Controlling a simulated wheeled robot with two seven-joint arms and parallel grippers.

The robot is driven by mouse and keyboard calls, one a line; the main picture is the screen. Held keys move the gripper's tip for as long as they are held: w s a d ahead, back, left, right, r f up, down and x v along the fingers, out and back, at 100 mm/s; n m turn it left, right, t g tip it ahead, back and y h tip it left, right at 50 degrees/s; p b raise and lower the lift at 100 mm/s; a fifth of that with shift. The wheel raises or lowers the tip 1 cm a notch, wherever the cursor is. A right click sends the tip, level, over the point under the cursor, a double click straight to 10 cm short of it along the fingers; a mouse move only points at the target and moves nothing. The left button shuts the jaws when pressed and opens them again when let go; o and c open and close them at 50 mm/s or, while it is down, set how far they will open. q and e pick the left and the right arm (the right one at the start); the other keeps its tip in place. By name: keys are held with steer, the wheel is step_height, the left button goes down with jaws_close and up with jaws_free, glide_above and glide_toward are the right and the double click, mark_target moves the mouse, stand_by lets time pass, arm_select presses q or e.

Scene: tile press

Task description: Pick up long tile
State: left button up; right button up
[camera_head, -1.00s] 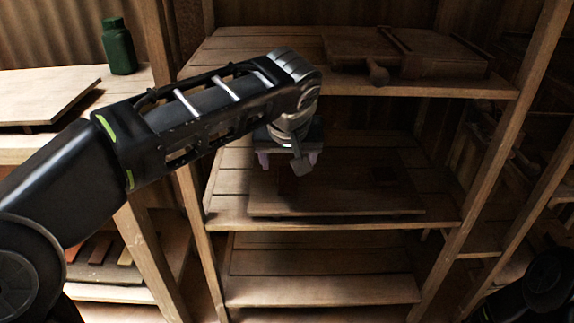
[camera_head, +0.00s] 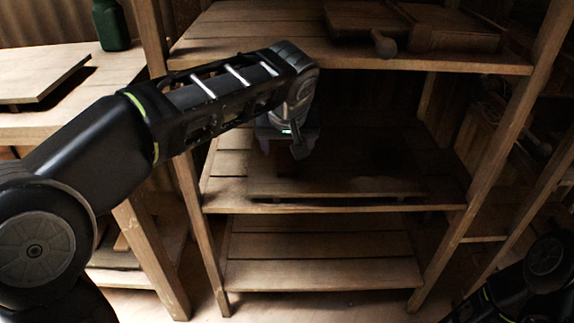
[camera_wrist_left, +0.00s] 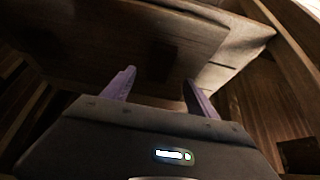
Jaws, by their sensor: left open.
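My left gripper (camera_head: 286,148) is inside the middle bay of the shelving, above a dark wooden board (camera_head: 335,187) on the middle shelf. In the left wrist view its two purple fingers (camera_wrist_left: 160,82) are apart with nothing between them. A dark, upright rectangular patch (camera_wrist_left: 163,60) lies on the board just beyond the fingers; it may be a tile, but the shadow hides its edges. I cannot clearly make out a long tile in the head view, where the bay is very dark. My right gripper does not show; only part of my right arm is at the bottom right.
The upper shelf (camera_head: 240,50) sits close above my left wrist and holds a wooden press-like piece (camera_head: 440,28). Wooden posts (camera_head: 500,150) flank the bay. The lower shelf (camera_head: 320,272) looks empty. A side bench at left bears a flat board (camera_head: 45,75) and green jar (camera_head: 111,25).

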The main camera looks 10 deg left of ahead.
mark_target(287, 159)
arm_select(q)
steer(key=shift+w+f, duration=0.1)
steer(key=b+x, duration=0.2)
steer(key=x, duration=0.3)
steer(key=shift+f, duration=0.25)
steer(key=shift+w+a+f, duration=0.1)
steer(key=shift+w+f, duration=0.15)
steer(key=shift+c, duration=0.5)
steer(key=shift+r, duration=0.1)
jaws_close()
stand_by(0.3)
